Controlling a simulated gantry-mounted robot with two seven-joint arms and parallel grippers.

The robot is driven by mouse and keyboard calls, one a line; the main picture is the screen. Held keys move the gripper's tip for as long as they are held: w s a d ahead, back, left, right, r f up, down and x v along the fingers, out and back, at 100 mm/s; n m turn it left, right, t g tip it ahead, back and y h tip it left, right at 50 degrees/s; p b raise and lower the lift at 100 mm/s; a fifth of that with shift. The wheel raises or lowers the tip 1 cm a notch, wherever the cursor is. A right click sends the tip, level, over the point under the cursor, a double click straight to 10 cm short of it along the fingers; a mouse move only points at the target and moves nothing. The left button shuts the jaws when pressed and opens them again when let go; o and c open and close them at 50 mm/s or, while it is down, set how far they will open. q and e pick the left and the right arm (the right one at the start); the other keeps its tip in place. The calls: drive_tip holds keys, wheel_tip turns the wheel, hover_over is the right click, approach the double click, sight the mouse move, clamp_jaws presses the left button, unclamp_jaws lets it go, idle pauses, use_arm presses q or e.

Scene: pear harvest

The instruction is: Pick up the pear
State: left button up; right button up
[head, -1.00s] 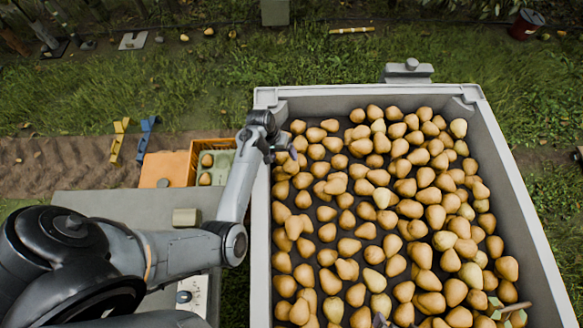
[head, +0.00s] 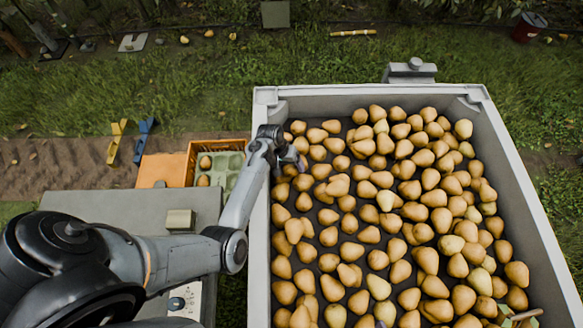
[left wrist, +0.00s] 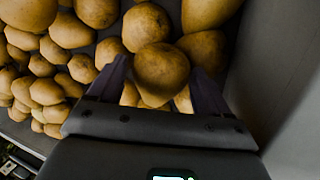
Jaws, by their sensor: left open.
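Many yellow-brown pears lie in a large grey bin. My left gripper (head: 294,160) is over the pears by the bin's left wall, near its far left corner. In the left wrist view the gripper (left wrist: 158,82) is open, with a dark finger on each side of one pear (left wrist: 161,66). The pear appears between the fingertips; whether they touch it I cannot tell. In the head view the wrist and gripper hide the pears under them. My right gripper does not show clearly in any view.
The bin's grey left wall (head: 259,230) is close to my left arm; a wall (left wrist: 289,100) also shows in the left wrist view. Left of the bin stands an orange crate (head: 196,151) with a green tray (head: 222,164) holding a few pears. A wooden-handled object (head: 525,314) lies at the bin's near right.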

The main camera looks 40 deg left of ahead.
use_arm(q)
drive_tip(key=c, duration=0.9)
